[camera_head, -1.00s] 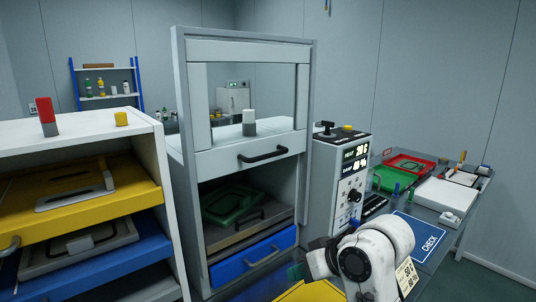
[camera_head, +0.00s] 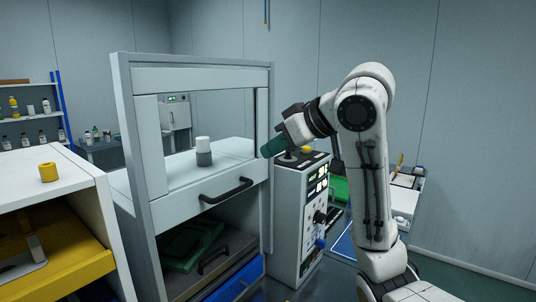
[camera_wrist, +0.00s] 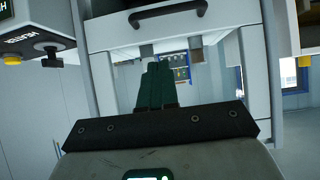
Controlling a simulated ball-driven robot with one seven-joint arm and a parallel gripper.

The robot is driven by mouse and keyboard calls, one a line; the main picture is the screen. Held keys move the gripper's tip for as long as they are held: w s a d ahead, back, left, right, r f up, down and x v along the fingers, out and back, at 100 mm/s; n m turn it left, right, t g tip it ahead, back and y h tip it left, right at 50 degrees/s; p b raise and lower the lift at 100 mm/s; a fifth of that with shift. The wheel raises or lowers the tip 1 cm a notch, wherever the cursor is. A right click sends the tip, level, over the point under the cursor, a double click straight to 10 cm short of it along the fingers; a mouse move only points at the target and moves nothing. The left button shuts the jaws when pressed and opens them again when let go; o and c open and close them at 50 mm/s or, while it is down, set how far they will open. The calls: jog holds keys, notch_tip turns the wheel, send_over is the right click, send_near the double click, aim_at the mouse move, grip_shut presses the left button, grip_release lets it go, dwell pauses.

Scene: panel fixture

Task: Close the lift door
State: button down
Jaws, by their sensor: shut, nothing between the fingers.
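The lift door (camera_head: 205,190) is a pale panel in a tall grey frame, with a window above and a black bar handle (camera_head: 226,190) on its lower strip. It stands raised, and the compartment beneath is open. The handle also shows upside down at the top of the wrist view (camera_wrist: 153,14). My gripper (camera_head: 268,149) is at the frame's right side, above the handle's height and apart from the handle. Its dark green fingers (camera_wrist: 158,86) are together and empty, pointing toward the cabinet.
A control box (camera_head: 303,215) with a black knob stands right of the cabinet, under my wrist. A green tray (camera_head: 190,245) and a blue drawer (camera_head: 240,280) are below the door. A white shelf unit (camera_head: 70,195) with a yellow drawer is at left. A grey-white cylinder (camera_head: 203,152) shows through the window.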

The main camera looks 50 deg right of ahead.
jog(key=w+f, duration=0.7)
jog(key=f, duration=0.1)
jog(key=shift+a+f+p, duration=0.15)
jog(key=shift+f+p, duration=0.1)
jog(key=shift+p, duration=0.15)
jog(key=shift+w, duration=0.1)
